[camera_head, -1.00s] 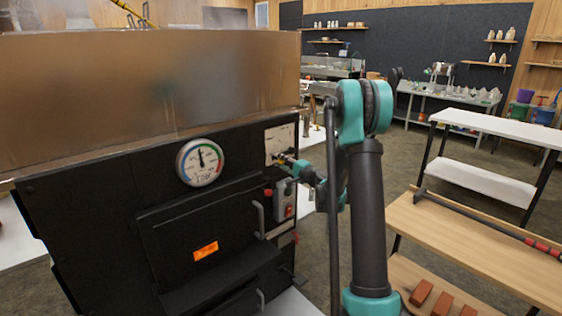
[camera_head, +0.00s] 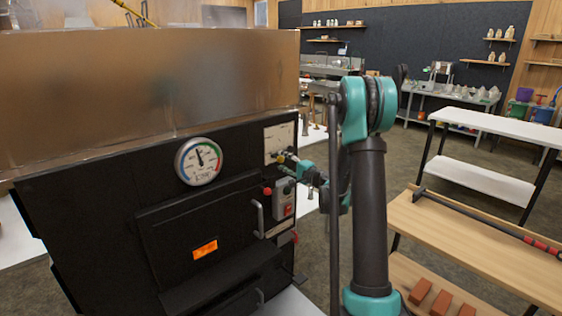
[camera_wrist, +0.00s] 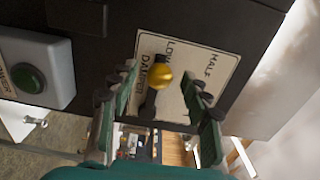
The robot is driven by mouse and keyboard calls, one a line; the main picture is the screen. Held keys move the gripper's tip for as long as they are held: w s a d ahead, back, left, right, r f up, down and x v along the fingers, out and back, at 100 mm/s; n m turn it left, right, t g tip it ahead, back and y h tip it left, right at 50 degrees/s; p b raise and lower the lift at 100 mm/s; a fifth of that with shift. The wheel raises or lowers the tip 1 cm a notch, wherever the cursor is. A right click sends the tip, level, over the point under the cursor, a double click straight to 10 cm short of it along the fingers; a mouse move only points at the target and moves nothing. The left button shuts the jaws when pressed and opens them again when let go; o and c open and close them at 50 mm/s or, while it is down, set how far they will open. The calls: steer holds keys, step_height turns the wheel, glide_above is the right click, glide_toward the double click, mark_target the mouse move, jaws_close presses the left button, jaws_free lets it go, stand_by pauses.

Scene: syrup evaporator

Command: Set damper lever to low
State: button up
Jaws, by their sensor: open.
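The damper lever shows in the wrist view as a yellow ball knob (camera_wrist: 160,76) on a short dark stem. It stands in front of a pale label plate (camera_wrist: 178,62) reading DAMPER, LOW and HALF; the knob is near the word LOW. My gripper (camera_wrist: 162,98) is open, with one finger on each side of the knob and visible gaps between. In the head view the plate (camera_head: 279,138) is on the right end of the black evaporator front (camera_head: 100,200), and my gripper (camera_head: 290,163) is right at it, small and partly overlapping the lever.
A grey switch box (camera_head: 283,198) with a red button is just below the plate. A green button (camera_wrist: 28,78) on a grey box is left of my gripper in the wrist view. A round gauge (camera_head: 198,161) and door handle (camera_head: 260,218) are nearby. A wooden bench (camera_head: 470,240) stands right.

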steer(key=v, duration=1)
steer(key=shift+a, duration=0.1)
steer(key=s+a+f+n+g+h, duration=0.1)
steer(key=s+a+f+n+g, duration=0.15)
steer(key=s, duration=0.55)
steer(key=s+a+f+n+g+h, duration=0.2)
steer(key=s+a+n+g, duration=0.2)
steer(key=s, duration=0.4)
steer(key=s+d+f+n+g+h, duration=0.1)
steer(key=s+d+f+h, duration=0.1)
steer(key=s, duration=0.5)
steer(key=s+d+f+n+g+h, duration=0.1)
steer(key=s+d+f+h, duration=0.2)
steer(key=s, duration=0.4)
steer(key=s+d+f+n+g+h, duration=0.2)
steer(key=s+d+f, duration=0.1)
steer(key=s, duration=0.3)
steer(key=shift+s+d+f+h, duration=0.2)
steer(key=shift+s+d+h, duration=0.15)
steer(key=shift+d, duration=0.55)
